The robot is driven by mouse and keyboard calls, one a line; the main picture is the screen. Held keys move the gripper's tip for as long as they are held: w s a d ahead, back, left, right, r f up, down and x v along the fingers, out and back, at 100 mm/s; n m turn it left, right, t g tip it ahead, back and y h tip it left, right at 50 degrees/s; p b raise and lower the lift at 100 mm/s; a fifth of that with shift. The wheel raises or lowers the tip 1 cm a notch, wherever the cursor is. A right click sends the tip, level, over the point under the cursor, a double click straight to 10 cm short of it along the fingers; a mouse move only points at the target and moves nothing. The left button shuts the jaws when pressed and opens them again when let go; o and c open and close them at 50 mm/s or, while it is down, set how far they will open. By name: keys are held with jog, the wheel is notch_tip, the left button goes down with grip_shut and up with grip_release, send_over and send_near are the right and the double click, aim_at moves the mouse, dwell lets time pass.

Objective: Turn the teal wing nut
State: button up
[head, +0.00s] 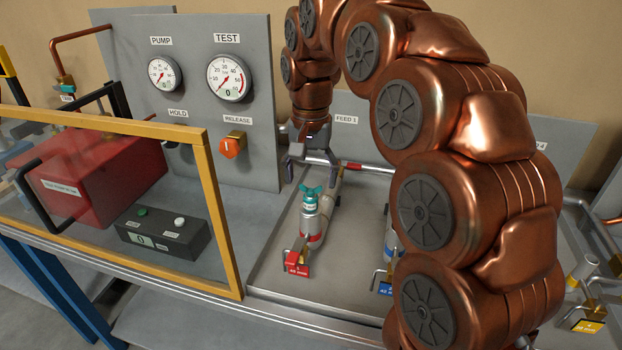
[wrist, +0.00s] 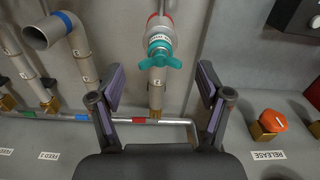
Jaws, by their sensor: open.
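My gripper (head: 312,160) is just behind and above the nut in the head view. In the wrist view my gripper (wrist: 158,85) is open, its two fingers wide apart and empty. No contact with the nut shows.
An orange RELEASE knob (head: 233,145) is on the gauge panel; it also shows right of my gripper in the wrist view (wrist: 269,124). A blue-banded pipe (wrist: 62,22) stands left. A yellow-framed clear guard (head: 212,200) and red box (head: 100,170) are at left.

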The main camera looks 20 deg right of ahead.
jog(key=shift+f, duration=0.9)
jog(key=c, duration=1.2)
